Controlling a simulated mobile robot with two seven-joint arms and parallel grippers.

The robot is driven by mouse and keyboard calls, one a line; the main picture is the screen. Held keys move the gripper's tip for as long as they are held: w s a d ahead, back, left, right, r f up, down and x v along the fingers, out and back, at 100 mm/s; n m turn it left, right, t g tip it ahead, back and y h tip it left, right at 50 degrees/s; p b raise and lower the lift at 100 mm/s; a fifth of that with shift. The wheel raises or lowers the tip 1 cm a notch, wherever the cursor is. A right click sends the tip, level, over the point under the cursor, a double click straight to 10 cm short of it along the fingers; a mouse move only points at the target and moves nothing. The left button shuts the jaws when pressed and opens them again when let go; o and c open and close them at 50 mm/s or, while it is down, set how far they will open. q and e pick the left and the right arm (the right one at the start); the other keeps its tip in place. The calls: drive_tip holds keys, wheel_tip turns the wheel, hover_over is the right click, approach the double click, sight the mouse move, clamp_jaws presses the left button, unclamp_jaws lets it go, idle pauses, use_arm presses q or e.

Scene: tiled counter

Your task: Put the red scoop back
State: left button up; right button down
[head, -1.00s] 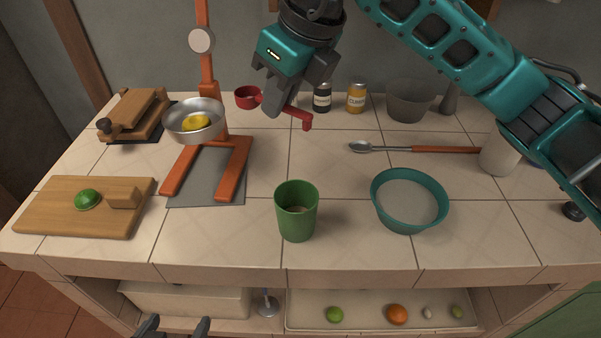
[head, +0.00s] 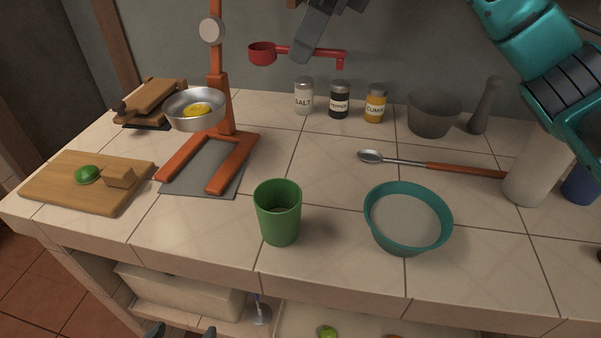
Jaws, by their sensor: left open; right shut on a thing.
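The red scoop (head: 262,54) is in the air above the back of the counter, in front of the grey wall. Its cup points left and its handle runs right, with a bent end. My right gripper (head: 307,52) comes down from the top edge and is shut on the scoop's handle. Most of that gripper is cut off by the top of the view. My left gripper (head: 181,332) shows only its fingertips at the bottom edge, apart and empty, low in front of the counter.
Salt (head: 304,97), pepper (head: 340,100) and cumin (head: 375,104) jars stand at the back. A mortar (head: 434,115), spoon (head: 465,171), teal bowl (head: 408,244), green cup (head: 278,218), orange stand (head: 219,90) with a metal pan (head: 182,122), and cutting board (head: 60,190) surround clear tiles.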

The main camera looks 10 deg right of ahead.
drive_tip(key=b, duration=0.2)
hover_over(297, 175)
drive_tip(key=d, duration=0.1)
drive_tip(key=f, duration=1.5)
drive_tip(key=shift+s+d, duration=0.2)
drive_tip(key=shift+s, duration=0.05)
wheel_tip(297, 175, down, 4)
drive_tip(key=shift+f+b, duration=0.25)
drive_tip(key=shift+b, duration=0.05)
use_arm(q)
drive_tip(key=shift+w+d+f, duration=0.1)
drive_tip(key=shift+d+f, duration=0.05)
drive_tip(key=shift+f, duration=0.3)
drive_tip(key=shift+w+d+f, duration=0.1)
drive_tip(key=shift+d+f, duration=0.05)
drive_tip(key=shift+f, duration=0.3)
use_arm(e)
drive_tip(key=shift+f, duration=0.15)
drive_tip(key=shift+f, duration=0.25)
use_arm(q)
drive_tip(key=shift+f, duration=0.1)
use_arm(e)
drive_tip(key=c, duration=1.2)
unclamp_jaws()
drive_tip(key=shift+r, duration=0.1)
drive_tip(key=shift+o, duration=0.2)
